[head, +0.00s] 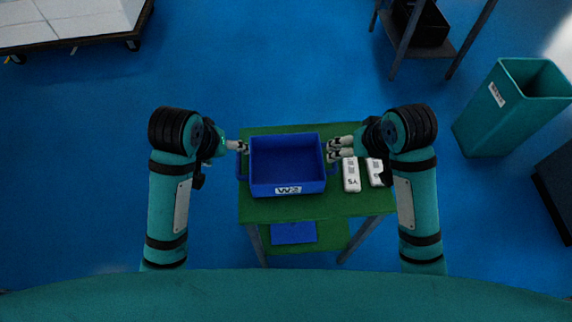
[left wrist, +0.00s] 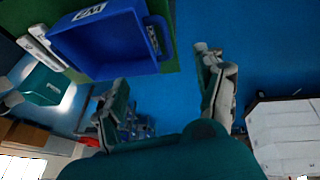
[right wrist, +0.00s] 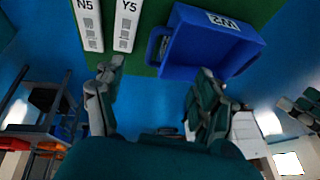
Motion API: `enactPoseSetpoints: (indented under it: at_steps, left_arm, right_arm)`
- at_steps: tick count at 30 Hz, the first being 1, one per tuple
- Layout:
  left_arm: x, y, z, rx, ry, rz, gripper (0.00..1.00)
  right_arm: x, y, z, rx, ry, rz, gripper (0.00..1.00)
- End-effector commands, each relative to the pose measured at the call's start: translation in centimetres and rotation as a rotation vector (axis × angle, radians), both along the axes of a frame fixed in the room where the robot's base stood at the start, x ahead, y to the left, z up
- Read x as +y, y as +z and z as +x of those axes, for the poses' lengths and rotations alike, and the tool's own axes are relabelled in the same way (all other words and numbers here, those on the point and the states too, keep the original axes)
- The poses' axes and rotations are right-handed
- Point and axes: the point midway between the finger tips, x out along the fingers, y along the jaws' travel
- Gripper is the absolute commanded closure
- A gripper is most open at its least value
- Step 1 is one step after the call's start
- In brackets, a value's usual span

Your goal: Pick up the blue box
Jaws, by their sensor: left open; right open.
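The blue box (head: 287,157), open-topped and marked W2 on its near wall, sits upright on a green table (head: 360,207). It is empty in the head view and has a handle on each short side. My left gripper (head: 238,147) is open at its left side, close to the left handle. My right gripper (head: 338,150) is open at its right side, near the right handle. The box also shows in the left wrist view (left wrist: 112,45) and right wrist view (right wrist: 205,45), with nothing between either pair of fingers. Contact cannot be told.
Two white cartons (head: 351,175), marked Y5 and N5 in the right wrist view, stand right of the box beside my right gripper. A blue item (head: 294,233) lies on the lower shelf. A teal bin (head: 490,115) stands on the right. Blue floor is free around the table.

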Motion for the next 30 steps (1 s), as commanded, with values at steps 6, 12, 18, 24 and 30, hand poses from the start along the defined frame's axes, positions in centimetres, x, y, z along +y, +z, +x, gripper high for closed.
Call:
enactPoseSetpoints:
  at_steps: [6, 12, 18, 24, 30]
  left_arm:
    - [-0.5, -4.0, 1.5, 0.007, -0.001, 0.002, 0.29]
    - [-1.0, -7.6, 3.2, 0.005, -0.001, 0.001, 0.29]
    - [-1.5, -11.0, 4.7, 0.004, 0.0, 0.001, 0.29]
    - [-1.9, -13.3, 5.8, 0.003, -0.001, 0.0, 0.29]
    - [-2.0, -14.2, 6.1, 0.001, 0.0, 0.0, 0.29]
  right_arm:
    - [0.8, -4.0, 1.4, 0.007, 0.0, -0.001, 0.29]
    - [1.6, -7.6, 2.9, 0.005, 0.0, 0.001, 0.29]
    - [2.3, -11.0, 4.4, 0.004, 0.0, -0.001, 0.29]
    - [2.9, -13.3, 5.4, 0.002, 0.002, 0.0, 0.29]
    - [3.0, -14.2, 5.7, 0.001, 0.001, 0.0, 0.29]
